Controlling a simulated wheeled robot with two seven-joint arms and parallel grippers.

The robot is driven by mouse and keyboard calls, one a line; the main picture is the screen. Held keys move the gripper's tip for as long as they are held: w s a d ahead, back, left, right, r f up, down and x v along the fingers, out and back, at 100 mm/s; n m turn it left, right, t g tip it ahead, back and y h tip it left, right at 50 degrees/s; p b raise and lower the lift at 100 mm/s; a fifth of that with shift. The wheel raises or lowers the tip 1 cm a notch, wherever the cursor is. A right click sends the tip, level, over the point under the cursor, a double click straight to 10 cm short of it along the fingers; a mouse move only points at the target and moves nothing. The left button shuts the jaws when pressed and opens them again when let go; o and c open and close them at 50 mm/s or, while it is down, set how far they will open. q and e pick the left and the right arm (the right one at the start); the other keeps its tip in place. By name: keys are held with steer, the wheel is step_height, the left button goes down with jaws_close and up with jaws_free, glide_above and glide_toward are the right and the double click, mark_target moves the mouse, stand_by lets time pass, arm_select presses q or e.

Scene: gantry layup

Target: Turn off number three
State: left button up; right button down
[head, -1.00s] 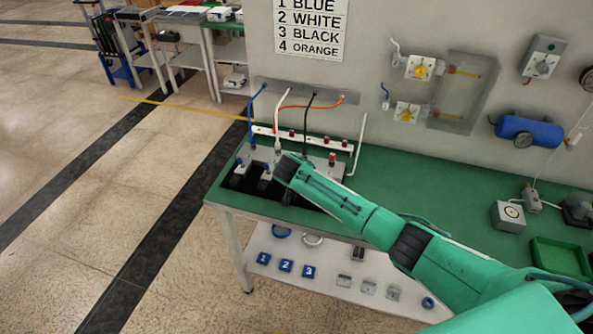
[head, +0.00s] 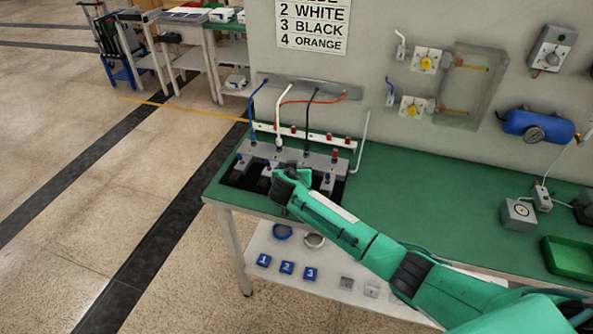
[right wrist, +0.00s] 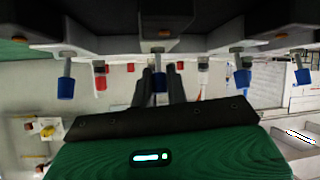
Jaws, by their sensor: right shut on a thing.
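A grey valve block (head: 312,158) with a row of small blue-tipped levers sits at the left end of the green bench. My right gripper (head: 288,172) is at this block and hides the third lever from the left in the head view. In the right wrist view, my right gripper (right wrist: 160,85) is shut on the blue-tipped lever (right wrist: 158,84). Other blue-tipped levers stand apart from it, one on its left (right wrist: 66,82) and two on its right (right wrist: 240,78). A wall sign (head: 312,28) lists 2 white, 3 black and 4 orange. My left gripper is not in view.
Blue, white, orange and black hoses (head: 308,115) run behind the block, near a rail with red fittings (head: 333,152). The bench (head: 430,205) is clear at its middle. A grey box (head: 518,213) and a green tray (head: 570,258) stand at the right.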

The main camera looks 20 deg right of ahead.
steer(key=c, duration=1.4)
jaws_free()
steer(key=shift+s, duration=0.1)
steer(key=shift+s+a+r, duration=0.2)
steer(key=shift+s+a, duration=0.1)
steer(key=shift+s, duration=0.2)
steer(key=b+v, duration=0.3)
steer(key=v, duration=0.9)
steer(key=shift+s+r, duration=0.2)
steer(key=shift+r, duration=0.05)
